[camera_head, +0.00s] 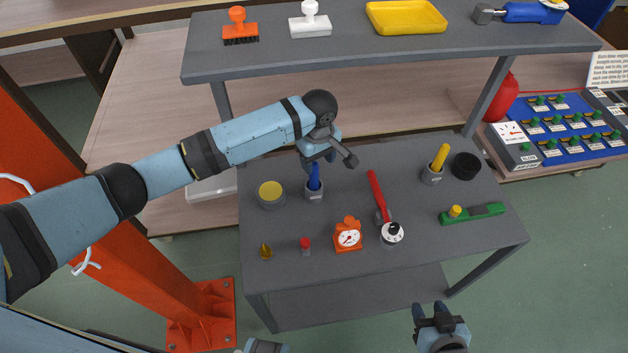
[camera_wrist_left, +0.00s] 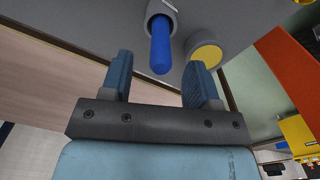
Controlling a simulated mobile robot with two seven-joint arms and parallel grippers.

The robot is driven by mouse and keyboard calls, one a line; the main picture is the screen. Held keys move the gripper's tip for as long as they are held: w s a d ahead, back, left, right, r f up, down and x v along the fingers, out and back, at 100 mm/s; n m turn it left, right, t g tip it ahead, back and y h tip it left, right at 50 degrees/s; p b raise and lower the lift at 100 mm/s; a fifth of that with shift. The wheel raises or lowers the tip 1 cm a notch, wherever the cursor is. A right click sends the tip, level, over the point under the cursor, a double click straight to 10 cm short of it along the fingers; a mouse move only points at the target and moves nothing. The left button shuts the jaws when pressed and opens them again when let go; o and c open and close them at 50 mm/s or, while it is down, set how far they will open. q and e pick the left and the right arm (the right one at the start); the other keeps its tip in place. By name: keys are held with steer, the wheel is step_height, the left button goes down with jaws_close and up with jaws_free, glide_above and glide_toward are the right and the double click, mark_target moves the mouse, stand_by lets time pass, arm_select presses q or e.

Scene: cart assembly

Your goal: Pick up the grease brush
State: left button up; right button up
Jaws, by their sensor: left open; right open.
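A blue handle (camera_head: 314,183) stands in a grey cup (camera_head: 314,194) on the lower grey table. A yellow handle (camera_head: 440,157) leans in another grey cup (camera_head: 432,175) to the right. No bristles show on either, so I cannot tell which is the grease brush. My left gripper (camera_head: 318,158) is open just above and behind the blue handle. In the left wrist view, the blue handle (camera_wrist_left: 161,45) lies beyond the gap between the open fingers (camera_wrist_left: 160,78), apart from them. My right gripper (camera_head: 430,309) is open and empty in front of the table.
A yellow-topped round tin (camera_head: 270,194) stands left of the blue handle's cup. The upper shelf (camera_head: 340,58) runs behind the arm.

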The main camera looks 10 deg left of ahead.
mark_target(314, 163)
arm_select(q)
steer(key=shift+w+a+f, duration=0.1)
steer(key=shift+a+f, duration=0.1)
steer(key=shift+f, duration=0.7)
steer(key=shift+w+a+f, duration=0.15)
steer(key=shift+f, duration=0.75)
steer(key=shift+w+a+f, duration=0.1)
steer(key=shift+a+f, duration=0.1)
steer(key=shift+f, duration=0.7)
steer(key=c, duration=1)
